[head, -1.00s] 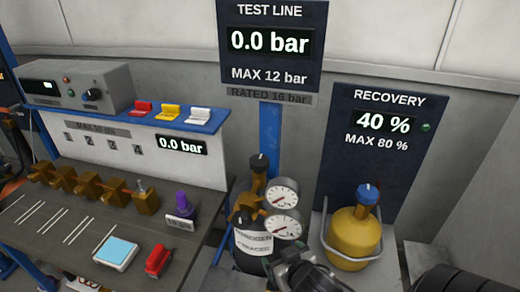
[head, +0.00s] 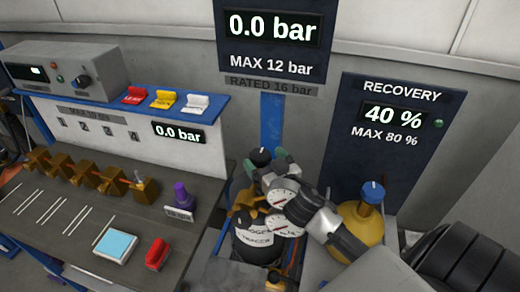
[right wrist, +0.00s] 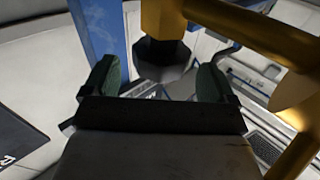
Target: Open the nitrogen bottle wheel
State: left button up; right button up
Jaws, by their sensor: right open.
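The nitrogen bottle (head: 252,248) is dark with a white label and brass fittings, standing right of the bench in the head view. Its wheel is a small black knob (head: 261,154) at the top of the fittings. My right gripper (head: 266,163) is at the wheel, with its green fingertips apart on either side of it. In the right wrist view the dark many-sided wheel (right wrist: 164,62) shows between and slightly beyond the open fingers (right wrist: 155,80). I cannot tell whether either finger touches it. My right forearm partly hides the bottle. My left gripper is not in view.
Two round gauges (head: 285,192) sit close beside my right gripper. A yellow recovery cylinder (head: 361,222) with a blue knob stands at the right, partly behind my arm. The bench (head: 62,235) at the left holds brass valves, a purple-topped item and a red item.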

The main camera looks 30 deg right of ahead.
jog(key=shift+w+d, duration=0.15)
jog(key=shift+w, duration=0.95)
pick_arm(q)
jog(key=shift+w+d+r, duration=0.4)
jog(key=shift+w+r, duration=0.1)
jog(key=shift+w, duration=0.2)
pick_arm(e)
jog(key=shift+w, duration=0.25)
jog(key=c, duration=0.9)
pick_arm(q)
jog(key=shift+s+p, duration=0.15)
jog(key=shift+p, duration=0.15)
